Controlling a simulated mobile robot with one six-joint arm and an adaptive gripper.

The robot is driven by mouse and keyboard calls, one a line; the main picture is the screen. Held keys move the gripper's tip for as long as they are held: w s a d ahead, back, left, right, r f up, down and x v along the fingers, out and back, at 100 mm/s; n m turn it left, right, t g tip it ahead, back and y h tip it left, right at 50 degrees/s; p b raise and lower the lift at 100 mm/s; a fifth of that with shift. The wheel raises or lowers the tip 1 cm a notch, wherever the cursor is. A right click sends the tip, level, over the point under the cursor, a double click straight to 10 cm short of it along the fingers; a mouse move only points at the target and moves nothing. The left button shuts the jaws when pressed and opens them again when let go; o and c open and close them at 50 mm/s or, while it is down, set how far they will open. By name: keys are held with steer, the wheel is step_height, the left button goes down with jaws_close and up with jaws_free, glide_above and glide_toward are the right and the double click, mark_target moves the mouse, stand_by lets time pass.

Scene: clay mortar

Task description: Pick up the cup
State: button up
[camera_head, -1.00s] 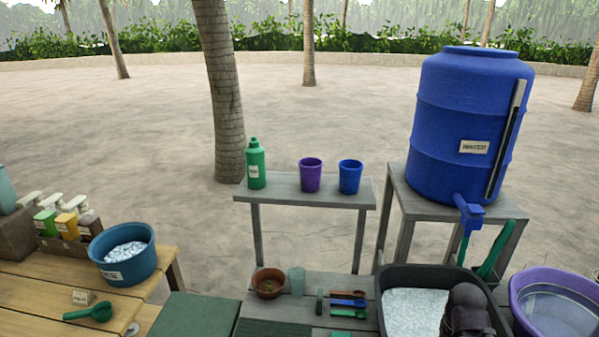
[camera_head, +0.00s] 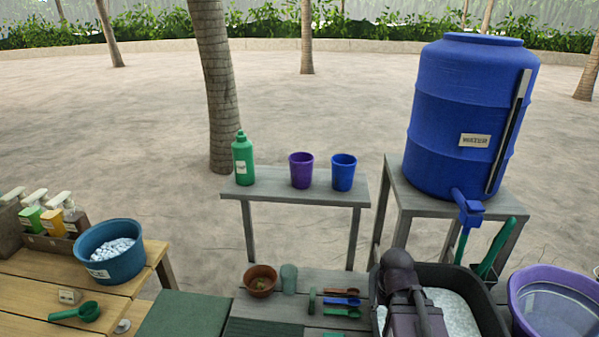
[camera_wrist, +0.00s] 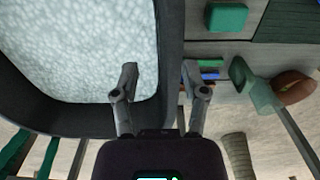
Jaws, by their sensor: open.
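A purple cup (camera_head: 301,170) and a blue cup (camera_head: 343,172) stand upright, apart, on the narrow grey shelf. A pale green cup (camera_head: 288,278) stands on the lower table beside a brown clay bowl (camera_head: 261,281). In the wrist view the green cup (camera_wrist: 257,92) is right of my gripper, near the brown bowl (camera_wrist: 293,88). My gripper (camera_wrist: 160,76) is open and empty, over the edge of the dark tray of white grains. In the head view my arm covers part of the tray, and my fingertips are not clearly seen.
A green bottle (camera_head: 243,160) stands left of the purple cup. Several coloured spoons (camera_head: 341,301) lie right of the green cup. The dark tray (camera_head: 496,312) and a purple basin (camera_head: 515,290) are at right. A blue water barrel (camera_head: 465,120) stands behind them.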

steer(key=shift+a, duration=0.2)
steer(key=o, duration=0.5)
steer(key=shift+a, duration=0.1)
steer(key=shift+c, duration=0.2)
steer(key=shift+o, duration=0.7)
steer(key=shift+w+r, duration=0.1)
steer(key=shift+r, duration=0.1)
steer(key=w+a+r+n+t+h+p, duration=0.1)
steer(key=w+a+r+n+h+p, duration=0.1)
steer(key=w+a+r+n+p, duration=0.35)
steer(key=w+a+r+n+t+h+p, duration=0.1)
steer(key=w+a+r+n+h+p, duration=0.2)
steer(key=r+p, duration=0.5)
steer(key=w+a+r+n+t+h+p, duration=0.1)
steer(key=w+a+r+n+p, duration=0.4)
steer(key=r, duration=0.3)
steer(key=w+a+r+n+t+h, duration=0.1)
steer(key=a+r+n+t, duration=0.1)
steer(key=a, duration=0.4)
steer(key=w+a+r+n+t+h+p, duration=0.1)
steer(key=a+r+n+t, duration=0.1)
steer(key=a+r+n, duration=0.2)
steer(key=w+a+r+n+t+h+p, duration=0.1)
steer(key=a+r+n+t, duration=0.1)
steer(key=a+r+n, duration=0.2)
steer(key=a+n, duration=0.3)
steer(key=a, duration=0.2)
steer(key=shift+a+h, duration=0.25)
steer(key=shift+h, duration=0.15)
steer(key=shift+d, duration=0.1)
